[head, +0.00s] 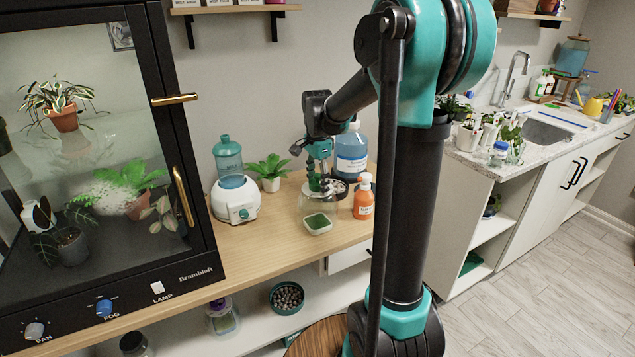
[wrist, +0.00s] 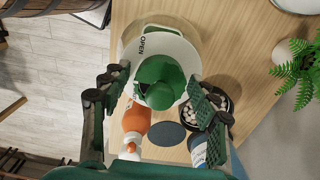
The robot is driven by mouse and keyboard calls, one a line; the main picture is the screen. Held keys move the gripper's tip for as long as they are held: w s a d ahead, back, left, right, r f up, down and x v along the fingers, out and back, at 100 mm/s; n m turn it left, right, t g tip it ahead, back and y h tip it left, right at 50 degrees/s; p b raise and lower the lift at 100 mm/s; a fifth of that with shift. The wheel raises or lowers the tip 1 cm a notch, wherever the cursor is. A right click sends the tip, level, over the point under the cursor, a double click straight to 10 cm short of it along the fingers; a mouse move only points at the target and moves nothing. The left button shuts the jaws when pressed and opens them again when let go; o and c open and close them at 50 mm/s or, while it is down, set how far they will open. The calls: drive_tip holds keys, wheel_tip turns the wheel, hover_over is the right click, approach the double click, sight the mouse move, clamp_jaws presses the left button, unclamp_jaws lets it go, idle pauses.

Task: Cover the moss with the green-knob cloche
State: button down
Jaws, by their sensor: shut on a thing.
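The green-knob cloche is a clear glass dome (head: 342,204) with a dark green knob, which shows large in the wrist view (wrist: 160,84). My gripper (head: 319,176) comes down from above and is shut on the knob, with a finger on each side of it in the wrist view (wrist: 154,100). The moss is a green patch (head: 317,221) in a small white square dish on the wooden counter. In the head view the dish is just in front of and below the dome. I cannot tell whether the dome's rim touches the counter.
An orange pump bottle (head: 363,198) and a large blue bottle (head: 351,152) stand close on the right. A bowl of pebbles (wrist: 221,101) is beside them. A white humidifier (head: 233,203) and a potted fern (head: 270,172) stand left. The glass cabinet (head: 208,225) is farther left.

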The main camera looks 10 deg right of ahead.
drive_tip(key=shift+f, duration=1.25)
idle(0.8)
drive_tip(key=shift+c, duration=1.9)
unclamp_jaws()
wheel_tip(320, 180, up, 12)
drive_tip(key=shift+f, duration=0.15)
drive_tip(key=s+d+f+n+t, duration=0.2)
drive_tip(key=s+f+n, duration=0.5)
drive_tip(key=s+f, duration=0.3)
drive_tip(key=s+d+f+n+t, duration=0.2)
drive_tip(key=s+f+n, duration=0.5)
drive_tip(key=s+f, duration=0.3)
drive_tip(key=shift+s, duration=1)
